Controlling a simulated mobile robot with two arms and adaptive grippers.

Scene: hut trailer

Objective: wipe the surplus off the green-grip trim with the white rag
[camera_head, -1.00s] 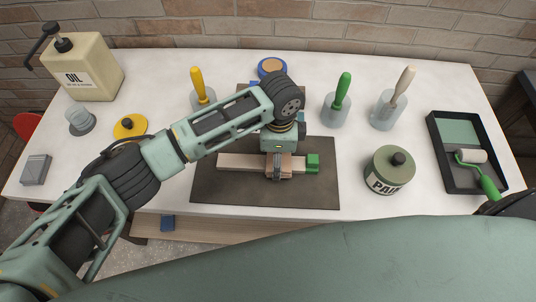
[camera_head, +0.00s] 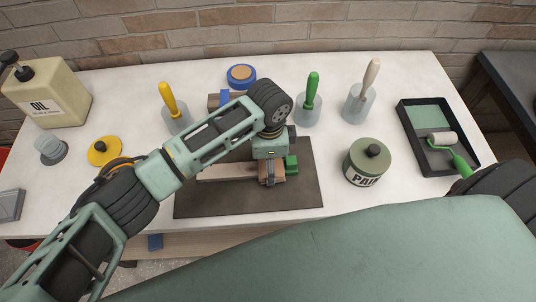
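The green-grip trim is a light wooden strip (camera_head: 224,173) lying across the dark mat, with its green grip (camera_head: 291,165) at the right end. My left gripper (camera_head: 268,174) points down at the strip just left of the green grip. The gripper body hides part of the strip, and I cannot tell how far the fingers are closed or what is between them. I cannot make out a white rag anywhere. My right gripper is out of view.
The dark mat (camera_head: 240,204) lies near the table's front edge. A blue-grip wooden piece (camera_head: 225,98) lies behind my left arm. A paint can (camera_head: 366,163) and roller tray (camera_head: 409,127) stand right. Brushes in jars stand behind, an oil can (camera_head: 52,93) left.

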